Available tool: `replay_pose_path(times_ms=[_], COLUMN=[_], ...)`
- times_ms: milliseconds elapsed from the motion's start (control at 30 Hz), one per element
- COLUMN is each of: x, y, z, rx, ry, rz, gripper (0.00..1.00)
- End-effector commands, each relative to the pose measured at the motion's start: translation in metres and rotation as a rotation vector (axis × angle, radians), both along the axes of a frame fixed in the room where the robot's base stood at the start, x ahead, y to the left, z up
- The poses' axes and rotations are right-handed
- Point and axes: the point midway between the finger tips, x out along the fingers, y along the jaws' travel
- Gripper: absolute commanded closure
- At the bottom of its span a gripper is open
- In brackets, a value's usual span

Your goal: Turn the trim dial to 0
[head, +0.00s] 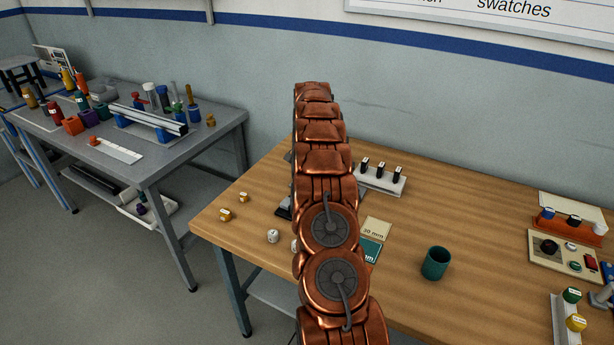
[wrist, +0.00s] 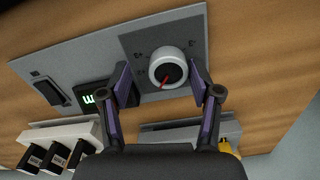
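In the wrist view the trim dial (wrist: 157,62) is a round white knob with a dark centre and a red pointer line. The line points to the lower left in that picture. The dial sits on a dark square plate on a grey panel (wrist: 80,57). My gripper (wrist: 159,68) is open, with one finger on each side of the dial. A gap shows at the left finger; the right finger is very close, and I cannot tell if it touches. In the head view my arm hides the dial and gripper.
A small display (wrist: 93,98) with a green lit character and a dark rocker switch (wrist: 50,91) share the panel. A white block with black pieces (head: 382,181) stands nearby. A green cup (head: 436,263) and cards (head: 377,229) are on the wooden table.

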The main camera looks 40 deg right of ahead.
Motion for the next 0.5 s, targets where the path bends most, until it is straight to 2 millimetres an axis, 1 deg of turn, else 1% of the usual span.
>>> replay_pose_path(times_ms=[333, 433, 500], x=[0.004, 0.005, 0.006], y=[0.003, 0.004, 0.004], z=[0.003, 0.011, 0.022], rx=[0.0, -0.001, -0.004], ry=[-0.003, -0.005, -0.008], rz=[0.007, 0.009, 0.01], gripper=[0.34, 0.34, 0.34])
